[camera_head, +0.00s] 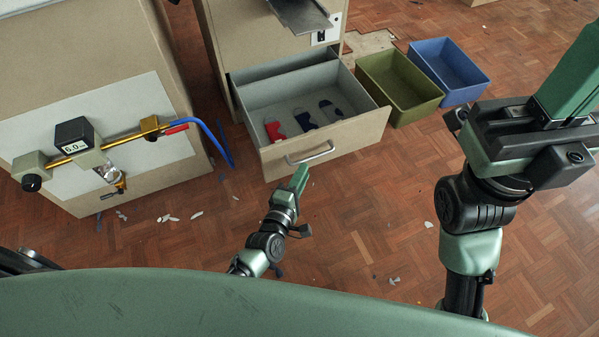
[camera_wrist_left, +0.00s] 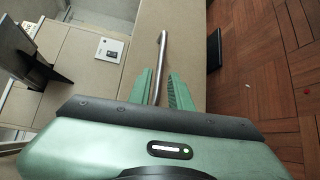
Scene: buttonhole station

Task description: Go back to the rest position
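My left gripper (camera_head: 301,179) is in front of the open drawer's front panel (camera_head: 350,140), just below its metal bar handle (camera_head: 310,153). In the left wrist view, the two green fingers (camera_wrist_left: 161,85) are apart. The handle bar (camera_wrist_left: 162,50) shows between them, with a gap on each side. I cannot tell how deep the bar sits between the fingers. My right arm stands at the right of the head view. Its black and green gripper (camera_head: 575,85) points up to the right and is cut by the frame edge, so its opening is unclear.
The drawer holds red and dark blue pieces (camera_head: 305,121). A green bin (camera_head: 400,85) and a blue bin (camera_head: 447,70) stand right of it. A cabinet (camera_head: 90,130) with a brass rod gauge and blue cable stands left. Scraps lie on the otherwise clear wooden floor.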

